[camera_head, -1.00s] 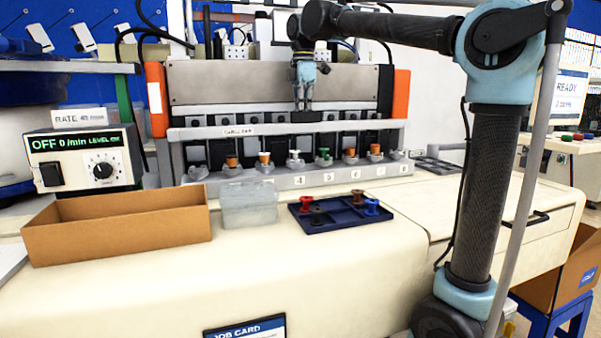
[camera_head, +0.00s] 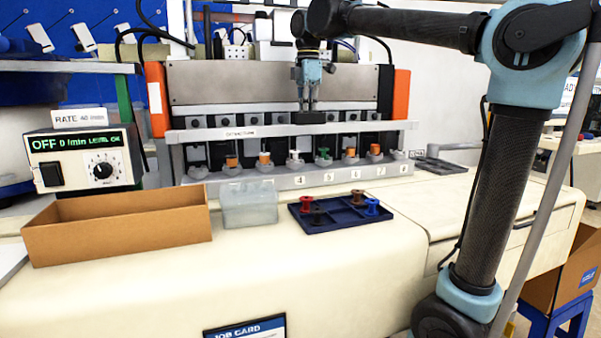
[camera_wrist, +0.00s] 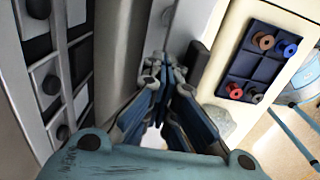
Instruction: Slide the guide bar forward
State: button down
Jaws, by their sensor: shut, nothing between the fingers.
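The guide bar (camera_head: 360,128) is a long grey rail across the front of the machine, with a white label left of centre and a dark grip block (camera_head: 308,117) near its middle. My gripper (camera_head: 308,107) points down at this block, its fingers shut and empty. In the wrist view the shut fingertips (camera_wrist: 168,68) are on the machine side of the dark block (camera_wrist: 198,58), close beside it. I cannot tell whether they touch it. The bar (camera_wrist: 186,30) also shows there.
Below the bar is a row of numbered stations with coloured spools (camera_head: 323,155). On the bench in front stand a cardboard box (camera_head: 120,231), a translucent bin (camera_head: 248,206) and a dark blue tray (camera_head: 333,226) holding several spools. Orange posts (camera_head: 400,93) flank the machine.

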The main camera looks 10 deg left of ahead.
jog(key=shift+s+d+f, duration=0.1)
jog(key=shift+s, duration=0.05)
jog(key=shift+w, duration=0.2)
jog(key=shift+w+a, duration=0.2)
jog(key=shift+a, duration=0.05)
notch_tip(320, 180, up, 9)
dwell(0.9)
